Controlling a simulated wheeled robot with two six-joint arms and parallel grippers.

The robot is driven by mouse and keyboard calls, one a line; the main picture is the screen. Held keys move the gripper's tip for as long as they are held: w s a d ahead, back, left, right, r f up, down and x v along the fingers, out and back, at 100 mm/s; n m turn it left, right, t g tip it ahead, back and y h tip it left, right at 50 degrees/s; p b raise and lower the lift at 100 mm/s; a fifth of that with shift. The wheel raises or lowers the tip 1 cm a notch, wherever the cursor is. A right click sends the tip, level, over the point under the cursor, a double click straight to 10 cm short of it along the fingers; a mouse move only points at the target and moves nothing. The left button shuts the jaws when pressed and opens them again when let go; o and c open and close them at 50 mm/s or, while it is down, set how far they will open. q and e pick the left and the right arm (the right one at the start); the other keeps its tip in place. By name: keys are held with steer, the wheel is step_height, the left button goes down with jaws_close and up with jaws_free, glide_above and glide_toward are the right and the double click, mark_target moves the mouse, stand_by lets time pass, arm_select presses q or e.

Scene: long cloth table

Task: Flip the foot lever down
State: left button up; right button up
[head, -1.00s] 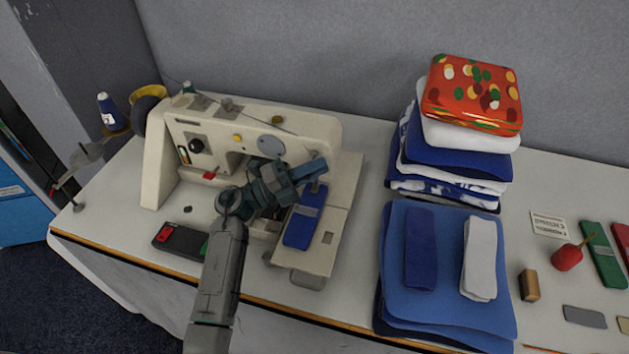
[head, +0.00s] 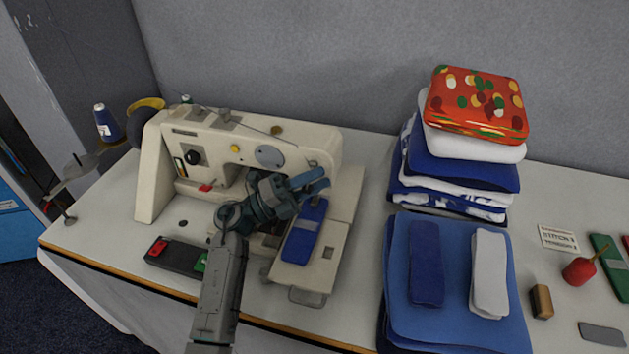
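A cream sewing machine (head: 222,142) stands on the left part of the table. My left gripper (head: 312,184) is in front of the right end of its head, above a blue cloth piece (head: 303,235) on the machine bed. Its two blue-grey fingers lie close together and point right; their gap does not show clearly. I cannot make out the foot lever; the gripper covers much of the area under the head's right end, including the presser foot. My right gripper is out of view.
A folded cloth stack (head: 457,178) stands right of the machine, with a blue cloth pile (head: 455,285) in front. A dark switch box (head: 176,256) lies front left. A red pincushion (head: 578,271) and small items lie at right. A grey wall (head: 360,60) closes the back.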

mark_target(302, 190)
arm_select(q)
steer(key=shift+s+a+f, duration=0.1)
steer(key=shift+a+f, duration=0.05)
steer(key=shift+a, duration=0.05)
steer(key=b+v, duration=0.1)
steer(key=v, duration=0.1)
steer(key=shift+a+f, duration=0.2)
steer(key=shift+f, duration=0.05)
steer(key=s+a+b, duration=0.1)
steer(key=s+a, duration=0.3)
steer(key=a, duration=0.7)
steer(key=shift+s+a+r, duration=0.2)
